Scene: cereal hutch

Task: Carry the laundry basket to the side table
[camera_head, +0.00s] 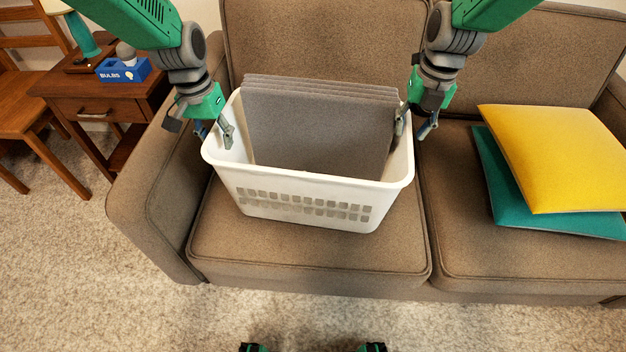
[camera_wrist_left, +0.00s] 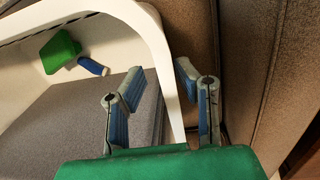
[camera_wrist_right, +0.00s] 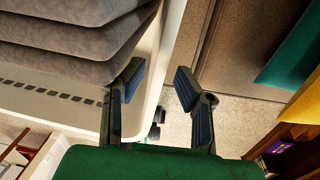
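The white laundry basket (camera_head: 290,186) stands upright on the left seat of the brown sofa, with grey folded cloth (camera_head: 318,130) standing up in it. My left gripper (camera_head: 213,132) is open at the basket's left rim. The left wrist view shows one finger inside the basket wall and one outside, with gaps. My right gripper (camera_head: 413,123) is open at the right rim; the right wrist view shows its fingers on either side of the rim (camera_wrist_right: 155,92). The wooden side table (camera_head: 98,112) stands left of the sofa.
A teal lamp (camera_head: 84,36) and a blue bulbs box (camera_head: 124,70) are on the side table. A wooden chair (camera_head: 22,85) is at far left. Yellow (camera_head: 550,155) and teal (camera_head: 492,180) cushions lie on the right seat. The sofa's left arm (camera_head: 150,190) lies between basket and table.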

